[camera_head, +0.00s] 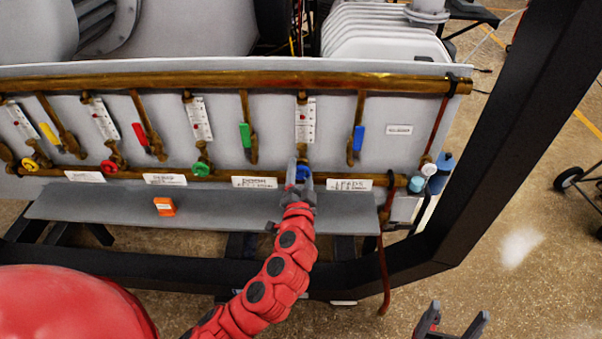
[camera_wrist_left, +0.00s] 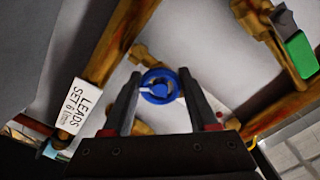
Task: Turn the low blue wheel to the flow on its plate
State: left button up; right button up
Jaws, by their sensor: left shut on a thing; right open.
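The low blue wheel (camera_head: 303,173) sits on the lower brass pipe below a white flow scale (camera_head: 305,121). My left gripper (camera_head: 302,183) has its fingers on either side of the wheel and is shut on it. In the left wrist view the blue wheel (camera_wrist_left: 158,86) shows between the two dark fingertips (camera_wrist_left: 160,79). My right gripper (camera_head: 452,322) is open and empty, low at the right.
Green (camera_head: 202,168), red (camera_head: 109,167) and yellow (camera_head: 30,164) wheels stand to the left on the same pipe. A blue lever (camera_head: 358,139) and a green lever (camera_head: 245,135) hang nearby. An orange block (camera_head: 165,206) is on the grey shelf (camera_head: 110,208). A black beam (camera_head: 500,130) rises at right.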

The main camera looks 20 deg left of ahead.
pick_arm(q)
jog(key=shift+m, duration=1.6)
jog(key=o, duration=1.4)
jog(key=shift+c, duration=0.2)
